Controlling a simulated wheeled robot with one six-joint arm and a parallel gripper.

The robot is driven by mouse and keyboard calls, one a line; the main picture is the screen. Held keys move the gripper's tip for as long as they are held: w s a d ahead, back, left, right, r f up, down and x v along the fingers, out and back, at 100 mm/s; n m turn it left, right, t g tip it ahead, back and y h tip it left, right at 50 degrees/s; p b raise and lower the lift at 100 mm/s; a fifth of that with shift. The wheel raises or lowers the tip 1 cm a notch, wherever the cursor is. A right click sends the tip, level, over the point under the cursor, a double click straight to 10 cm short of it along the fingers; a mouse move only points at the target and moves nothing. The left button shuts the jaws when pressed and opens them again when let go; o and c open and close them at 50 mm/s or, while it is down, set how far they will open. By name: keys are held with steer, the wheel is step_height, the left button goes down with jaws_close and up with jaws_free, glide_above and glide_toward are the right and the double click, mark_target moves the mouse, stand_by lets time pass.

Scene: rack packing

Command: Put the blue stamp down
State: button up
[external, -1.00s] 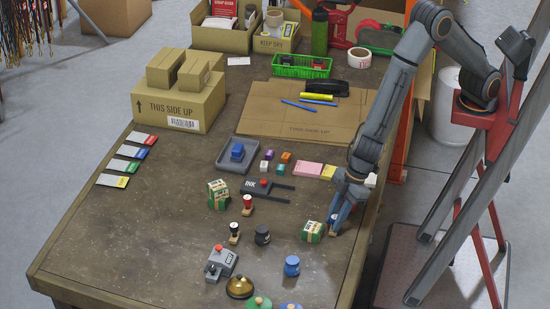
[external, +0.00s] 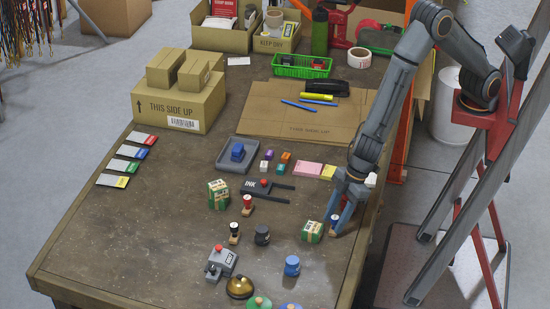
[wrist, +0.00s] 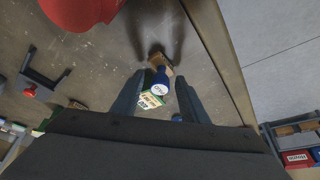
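The blue stamp (external: 334,218) stands on the table near its right edge, beside a green-and-tan box (external: 312,231). In the wrist view the stamp (wrist: 160,77) shows its blue handle and a wooden base resting on the table. My gripper (external: 341,222) is low over the stamp. In the wrist view its two fingers (wrist: 158,84) are spread, one on each side of the stamp, with a gap to each side. The fingers partly hide the stamp in the external view.
The green-and-tan box also shows close to the left finger in the wrist view (wrist: 150,101). A red-handled stamp (external: 247,204), a black-handled stamp (external: 234,232), a dark jar (external: 262,235) and a blue jar (external: 292,265) stand nearby. The table's right edge is close.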

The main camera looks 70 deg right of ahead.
steer(key=p+v, duration=0.3)
steer(key=v, duration=0.9)
steer(key=shift+d, duration=0.1)
steer(key=w+d+r+m+h, duration=0.1)
steer(key=d+r+m, duration=0.1)
steer(key=d, duration=1.5)
steer(key=w+d+r+m+h, duration=0.1)
steer(key=d+m, duration=0.3)
steer(key=d, duration=1.3)
steer(key=shift+w+d+r+m+g+h, duration=0.35)
steer(key=shift+w+r, duration=0.2)
steer(key=shift+r, duration=0.3)
steer(key=shift+o, duration=0.4)
steer(key=s+d+m, duration=0.2)
steer(key=s+d, duration=0.3)
steer(key=d, duration=0.4)
steer(key=shift+s+r+g, duration=0.35)
steer(key=shift+s+g, duration=0.05)
steer(key=shift+g, duration=0.05)
steer(key=shift+a, duration=0.1)
